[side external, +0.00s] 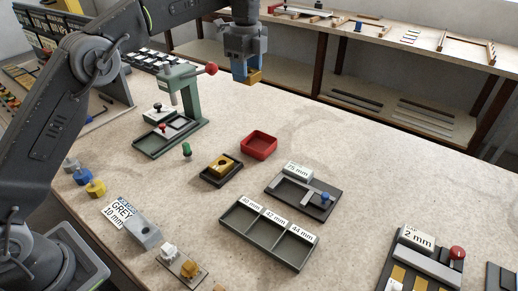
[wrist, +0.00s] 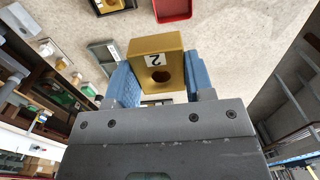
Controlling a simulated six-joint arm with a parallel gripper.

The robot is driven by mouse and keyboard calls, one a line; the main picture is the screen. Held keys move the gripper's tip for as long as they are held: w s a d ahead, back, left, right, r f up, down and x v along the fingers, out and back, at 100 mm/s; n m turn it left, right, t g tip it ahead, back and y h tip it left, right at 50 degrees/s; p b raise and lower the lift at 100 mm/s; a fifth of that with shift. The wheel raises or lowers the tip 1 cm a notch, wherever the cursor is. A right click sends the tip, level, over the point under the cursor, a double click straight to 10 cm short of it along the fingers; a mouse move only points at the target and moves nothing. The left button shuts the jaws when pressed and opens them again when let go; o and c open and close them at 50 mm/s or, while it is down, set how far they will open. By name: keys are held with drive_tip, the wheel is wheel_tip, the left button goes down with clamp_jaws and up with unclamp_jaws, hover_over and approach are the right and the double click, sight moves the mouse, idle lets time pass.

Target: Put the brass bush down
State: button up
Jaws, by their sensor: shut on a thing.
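The brass bush (wrist: 142,48) is a gold-coloured block with a round hole and a white label reading 2. In the wrist view it sits between the two blue fingers of my gripper (wrist: 160,82), which is shut on it. In the side view my gripper (side external: 245,72) is high above the bench's far part, right of the green press, with the bush (side external: 255,77) showing below its fingers, clear of the bench. A similar brass block (side external: 221,164) with a hole lies in a small dark tray (side external: 208,177) on the bench.
A red open tray (side external: 259,146) stands beside the dark tray. A green press (side external: 188,100) with a red knob stands at the left. A three-compartment tray (side external: 268,237) labelled in mm and a 75 mm gauge plate (side external: 316,208) are nearer. The bench right of the red tray has free room.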

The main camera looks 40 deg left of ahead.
sight(259, 149)
drive_tip(key=shift+w+d+f, duration=0.2)
drive_tip(key=shift+w+d, duration=0.15)
drive_tip(key=shift+w, duration=0.1)
drive_tip(key=shift+w+d+f, duration=0.2)
drive_tip(key=shift+w+d, duration=0.15)
drive_tip(key=shift+w, duration=0.1)
drive_tip(key=shift+w+d+f, duration=0.25)
drive_tip(key=shift+f, duration=0.1)
wheel_tip(259, 149, down, 21)
